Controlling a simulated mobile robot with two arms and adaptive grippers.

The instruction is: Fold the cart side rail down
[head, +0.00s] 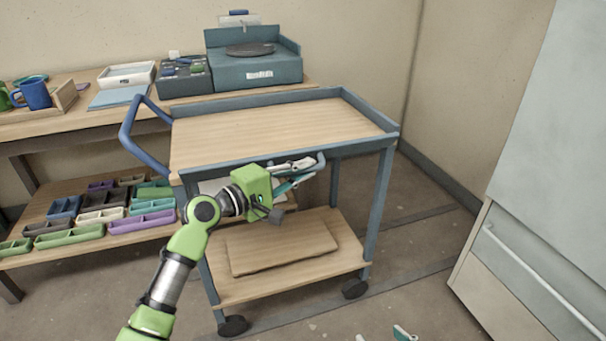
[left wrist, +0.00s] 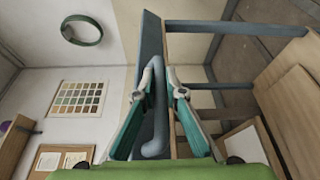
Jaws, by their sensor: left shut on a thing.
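The cart (head: 387,190) has a wooden top with blue-grey edges, a lower shelf and black wheels. My left gripper (head: 306,173) is at the cart's near long side, just below the top's edge. Its fingers are shut on a blue-grey bar, the side rail (head: 321,163), whose bent end shows just right of the fingertips. In the left wrist view, the rail (left wrist: 156,147) passes between the green and white fingers (left wrist: 164,82) and curves at its lower end. The gripper hides part of the rail, so its exact angle is hard to tell.
The cart's blue push handle (head: 143,140) juts out at the left. A wooden bench (head: 78,122) with bins and mugs stands behind. A board (head: 280,245) lies on the lower shelf. A pale cabinet (head: 530,200) stands at the right, with open floor between.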

